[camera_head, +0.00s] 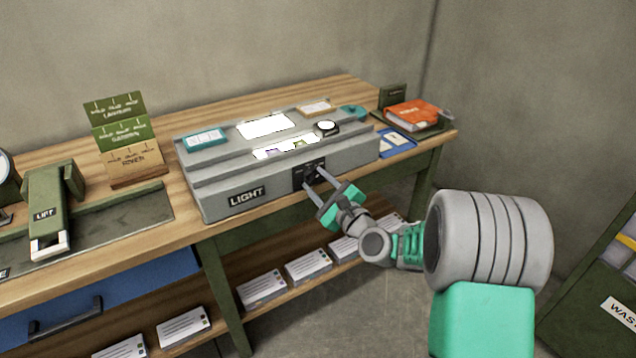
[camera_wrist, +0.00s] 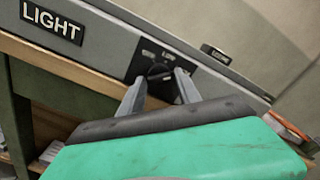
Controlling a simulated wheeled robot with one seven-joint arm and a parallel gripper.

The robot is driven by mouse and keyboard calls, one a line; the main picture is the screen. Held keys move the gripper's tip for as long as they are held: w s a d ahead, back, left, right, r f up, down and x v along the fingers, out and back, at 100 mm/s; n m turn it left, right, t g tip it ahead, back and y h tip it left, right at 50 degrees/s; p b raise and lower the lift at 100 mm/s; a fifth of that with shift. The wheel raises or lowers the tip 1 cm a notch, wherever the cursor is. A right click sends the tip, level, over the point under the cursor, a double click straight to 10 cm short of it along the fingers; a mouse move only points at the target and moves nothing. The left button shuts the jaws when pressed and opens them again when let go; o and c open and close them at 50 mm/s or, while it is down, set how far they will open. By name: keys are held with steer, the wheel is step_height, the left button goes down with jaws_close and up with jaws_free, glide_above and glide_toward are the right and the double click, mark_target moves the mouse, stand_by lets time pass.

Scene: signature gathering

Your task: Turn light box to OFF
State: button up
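The grey light box (camera_head: 215,196) stands on the wooden bench, with a black "LIGHT" label on its front. Its top panel (camera_head: 265,126) glows bright white. A black switch plate (camera_head: 298,180) with small lettering is on its front, right of the label. In the wrist view a round dark knob (camera_wrist: 158,72) sits on this plate; its setting is too small to read. My gripper (camera_wrist: 160,80) is open, its two grey fingers apart at the plate, one at each side of the knob. I cannot tell whether they touch it.
On the box lie a teal card (camera_head: 205,139) and a round black-rimmed item (camera_head: 327,128). An orange book (camera_head: 413,114) lies at right. A green lift-marked device (camera_head: 50,205) and green signs (camera_head: 118,125) stand at left. Card stacks (camera_head: 262,290) fill the lower shelf.

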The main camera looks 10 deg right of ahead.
jaws_close()
steer(key=shift+n, duration=0.3)
steer(key=n+b, duration=0.2)
steer(key=n, duration=0.1)
steer(key=n+b, duration=0.2)
steer(key=n, duration=0.3)
steer(key=shift+b, duration=0.3)
steer(key=n+b, duration=0.5)
steer(key=n, duration=0.1)
steer(key=shift+r+n+b, duration=0.15)
steer(key=shift+n+b, duration=2.45)
steer(key=shift+b, duration=0.15)
steer(key=shift+r, duration=0.1)
